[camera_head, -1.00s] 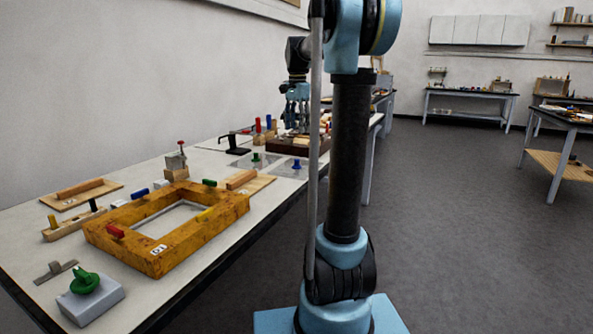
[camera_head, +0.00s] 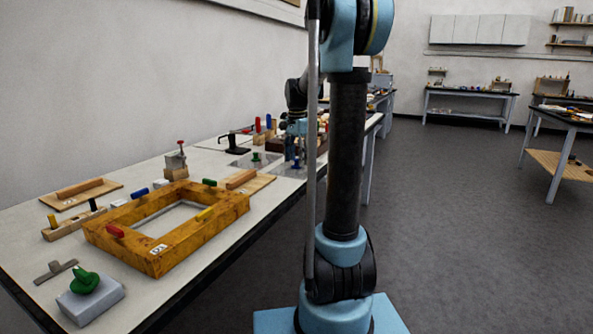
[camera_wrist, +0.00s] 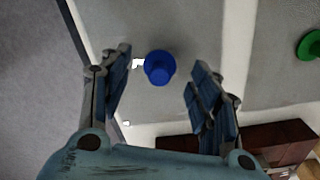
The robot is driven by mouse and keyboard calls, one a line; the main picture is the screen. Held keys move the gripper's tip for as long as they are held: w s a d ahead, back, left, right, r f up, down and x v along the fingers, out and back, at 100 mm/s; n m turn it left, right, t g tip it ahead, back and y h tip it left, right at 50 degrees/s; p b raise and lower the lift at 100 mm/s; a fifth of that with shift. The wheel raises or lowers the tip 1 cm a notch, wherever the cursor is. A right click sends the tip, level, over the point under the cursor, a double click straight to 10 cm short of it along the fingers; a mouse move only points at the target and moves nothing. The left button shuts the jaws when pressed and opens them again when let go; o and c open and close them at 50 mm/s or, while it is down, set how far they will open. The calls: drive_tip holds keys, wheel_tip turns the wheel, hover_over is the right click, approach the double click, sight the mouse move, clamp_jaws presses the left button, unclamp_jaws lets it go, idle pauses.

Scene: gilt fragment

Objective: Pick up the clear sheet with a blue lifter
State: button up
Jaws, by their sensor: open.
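The blue lifter (camera_wrist: 159,67) stands on a clear sheet (camera_wrist: 187,25) that looks grey over the table in the wrist view. In the head view the blue lifter (camera_head: 296,163) shows beside my arm's column, and its sheet (camera_head: 287,172) lies near the table's front edge. My gripper (camera_wrist: 158,82) is open above the sheet, with one finger on each side of the blue lifter. The fingers appear apart from it. In the head view my gripper (camera_head: 297,140) is low over the lifter and partly hidden by my arm.
A second sheet with a green lifter (camera_wrist: 309,45) lies alongside; the green lifter also shows in the head view (camera_head: 256,157). A dark reddish-brown block or tray (camera_wrist: 282,143) is close by. A black clamp-like stand (camera_head: 237,144) and a wooden frame (camera_head: 165,262) stand on the table.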

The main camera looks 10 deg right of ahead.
drive_tip(key=shift+f, duration=0.8)
drive_tip(key=c, duration=1.2)
drive_tip(key=shift+r, duration=0.1)
